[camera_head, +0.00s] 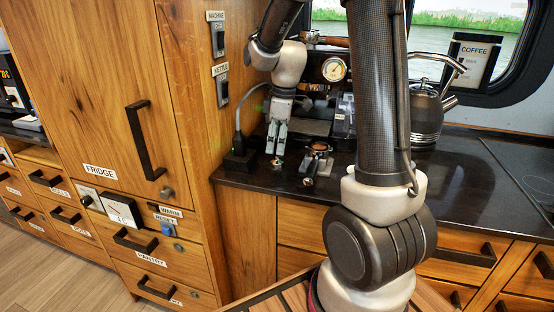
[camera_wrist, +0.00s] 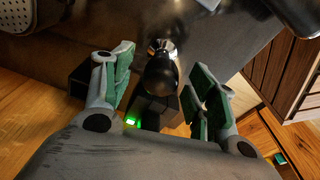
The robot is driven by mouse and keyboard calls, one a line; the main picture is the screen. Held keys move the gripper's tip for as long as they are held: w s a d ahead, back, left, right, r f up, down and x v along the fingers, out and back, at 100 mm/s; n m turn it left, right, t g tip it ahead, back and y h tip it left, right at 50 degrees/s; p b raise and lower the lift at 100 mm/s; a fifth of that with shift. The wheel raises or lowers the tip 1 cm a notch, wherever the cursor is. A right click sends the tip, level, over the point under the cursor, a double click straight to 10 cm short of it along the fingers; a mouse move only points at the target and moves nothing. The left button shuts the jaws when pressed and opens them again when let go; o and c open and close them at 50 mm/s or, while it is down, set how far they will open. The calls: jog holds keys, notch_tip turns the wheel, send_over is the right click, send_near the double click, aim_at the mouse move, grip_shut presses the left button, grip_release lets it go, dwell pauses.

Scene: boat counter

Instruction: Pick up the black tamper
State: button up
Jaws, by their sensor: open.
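The black tamper (camera_wrist: 161,70) shows in the wrist view with a rounded dark handle and a shiny metal part beyond it. It stands between the two fingers of my gripper (camera_wrist: 160,60), with a visible gap on each side. In the head view my gripper (camera_head: 276,146) points down over the counter, left of the portafilter. A small part, likely the tamper's base (camera_head: 277,162), shows just below the fingertips; the rest is hidden there. My gripper is open and holds nothing.
A portafilter (camera_head: 318,155) rests on a stand just right of my gripper. The coffee machine (camera_head: 312,112) is behind. A black box (camera_head: 238,161) with a cable stands at left by the wooden cabinet wall (camera_head: 190,90). A kettle (camera_head: 426,115) stands at right.

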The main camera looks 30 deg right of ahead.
grip_shut()
